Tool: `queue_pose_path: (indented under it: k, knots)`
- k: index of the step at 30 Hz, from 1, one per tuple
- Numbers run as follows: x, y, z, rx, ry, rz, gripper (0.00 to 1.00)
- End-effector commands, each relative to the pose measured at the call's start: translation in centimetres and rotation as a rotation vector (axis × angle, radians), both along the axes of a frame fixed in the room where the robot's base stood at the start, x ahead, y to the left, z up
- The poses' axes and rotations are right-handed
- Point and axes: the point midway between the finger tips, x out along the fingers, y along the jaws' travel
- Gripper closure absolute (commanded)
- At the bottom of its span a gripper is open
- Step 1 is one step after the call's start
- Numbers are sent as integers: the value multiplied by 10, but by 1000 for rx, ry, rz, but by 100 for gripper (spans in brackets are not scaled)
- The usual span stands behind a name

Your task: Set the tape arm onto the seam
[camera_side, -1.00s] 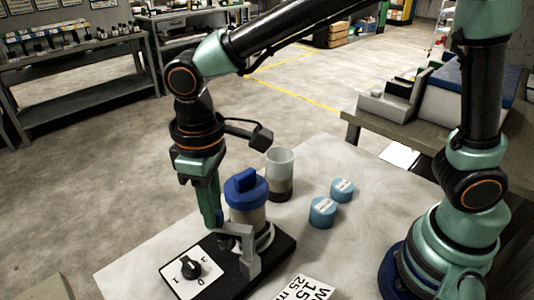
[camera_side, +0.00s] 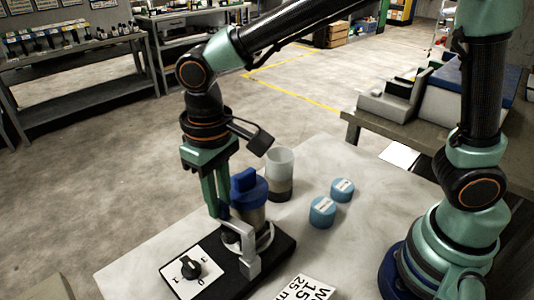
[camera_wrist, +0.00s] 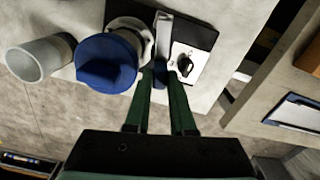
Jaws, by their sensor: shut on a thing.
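A clear cylinder with a blue lid (camera_side: 249,188) stands upright on a black base; the lid also shows in the wrist view (camera_wrist: 107,62). The grey tape arm (camera_side: 250,258) rises from the base in front of the cylinder; it shows as a pale bar in the wrist view (camera_wrist: 163,32). My gripper (camera_side: 222,212), also in the wrist view (camera_wrist: 162,76), points down just left of the cylinder. It is shut on the tape arm's free end, which the fingers mostly hide. I cannot see the seam, nor tell whether the arm touches the cylinder.
A white dial plate with a black knob (camera_side: 191,267) is at the base's left end. A clear cup with dark contents (camera_side: 279,175) stands behind the cylinder. Two blue tubs (camera_side: 322,212) (camera_side: 342,190) are to the right. A printed card (camera_side: 306,288) lies in front. Table between is clear.

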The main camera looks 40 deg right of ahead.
Motion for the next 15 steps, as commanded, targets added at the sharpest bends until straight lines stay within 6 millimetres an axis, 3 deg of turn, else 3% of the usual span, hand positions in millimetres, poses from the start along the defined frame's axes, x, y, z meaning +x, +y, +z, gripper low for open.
queue_pose_path:
  k: [4,5,7,15]
  knots:
    - [1,1,2,3,-3,3,100]
    - [1,1,2,3,-3,3,74]
    - [1,1,2,3,-3,3,48]
    - [0,1,1,1,-2,3,48]
